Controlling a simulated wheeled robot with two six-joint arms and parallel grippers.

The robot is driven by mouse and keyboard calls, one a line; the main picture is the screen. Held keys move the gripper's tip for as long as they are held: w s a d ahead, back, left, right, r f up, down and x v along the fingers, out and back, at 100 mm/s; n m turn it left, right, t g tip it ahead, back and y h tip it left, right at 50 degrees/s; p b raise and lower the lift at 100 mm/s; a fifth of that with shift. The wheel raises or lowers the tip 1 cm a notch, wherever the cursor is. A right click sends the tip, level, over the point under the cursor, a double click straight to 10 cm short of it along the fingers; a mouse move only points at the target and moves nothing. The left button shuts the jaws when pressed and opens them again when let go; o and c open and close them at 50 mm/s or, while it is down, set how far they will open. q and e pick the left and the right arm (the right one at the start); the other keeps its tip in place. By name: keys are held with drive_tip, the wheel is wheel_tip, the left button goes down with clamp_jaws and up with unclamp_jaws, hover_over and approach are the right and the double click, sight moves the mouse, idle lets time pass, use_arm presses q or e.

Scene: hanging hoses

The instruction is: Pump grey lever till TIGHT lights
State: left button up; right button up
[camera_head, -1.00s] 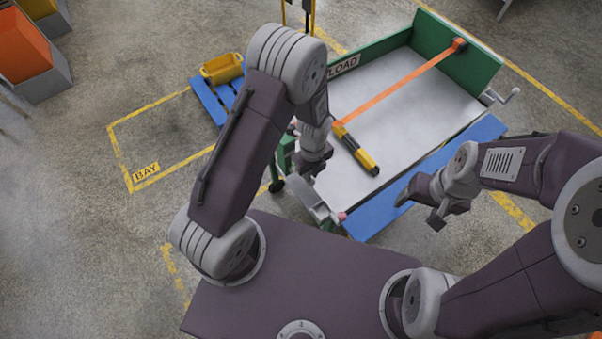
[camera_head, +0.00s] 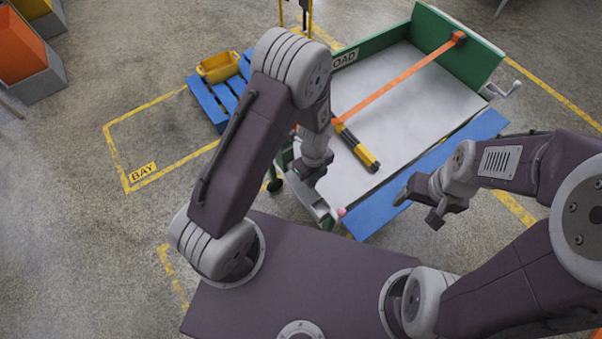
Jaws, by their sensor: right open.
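A green cart (camera_head: 478,62) with a pale grey bed (camera_head: 425,95) stands ahead. An orange strap (camera_head: 400,82) runs across it from the green end wall to a yellow-and-black bar (camera_head: 358,149). At the cart's near corner is a grey lever-like part (camera_head: 318,207) with a small pink tip (camera_head: 341,211). My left gripper (camera_head: 308,174) points down just above that part; whether they touch is unclear, and its jaws are too hidden to read. My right gripper (camera_head: 420,205) is open and empty by the blue side panel. I cannot make out a TIGHT light.
A blue pallet (camera_head: 215,105) with a yellow bin (camera_head: 219,67) stands left of the cart. A yellow-lined floor area marked BAY (camera_head: 143,171) is clear. Grey containers with orange and yellow insides (camera_head: 40,80) stand at far left. A crank handle (camera_head: 505,89) sticks out right of the cart.

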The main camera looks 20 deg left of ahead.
sight(313, 185)
use_arm(q)
drive_tip(key=shift+f, duration=0.35)
drive_tip(key=shift+s+d+f+b, duration=0.2)
drive_tip(key=shift+f+b, duration=0.35)
drive_tip(key=shift+f, duration=0.2)
drive_tip(key=shift+s+d+f+b, duration=0.1)
drive_tip(key=shift+d+f+b, duration=0.05)
drive_tip(key=shift+f+b, duration=0.5)
drive_tip(key=shift+f, duration=0.1)
drive_tip(key=shift+f+b, duration=0.65)
drive_tip(key=shift+f, duration=0.25)
drive_tip(key=r+p, duration=0.5)
drive_tip(key=shift+w+a+r, duration=0.15)
drive_tip(key=shift+a+r, duration=0.05)
drive_tip(key=shift+r, duration=0.05)
drive_tip(key=shift+w+a+r+p, duration=0.2)
drive_tip(key=shift+a+r+p, duration=0.05)
drive_tip(key=shift+r+p, duration=0.35)
drive_tip(key=shift+w+a+r+p, duration=0.25)
drive_tip(key=shift+r+p, duration=0.25)
drive_tip(key=shift+r, duration=0.2)
drive_tip(key=shift+w+a+r+p, duration=0.15)
drive_tip(key=shift+a+r+p, duration=0.1)
drive_tip(key=shift+r+p, duration=0.35)
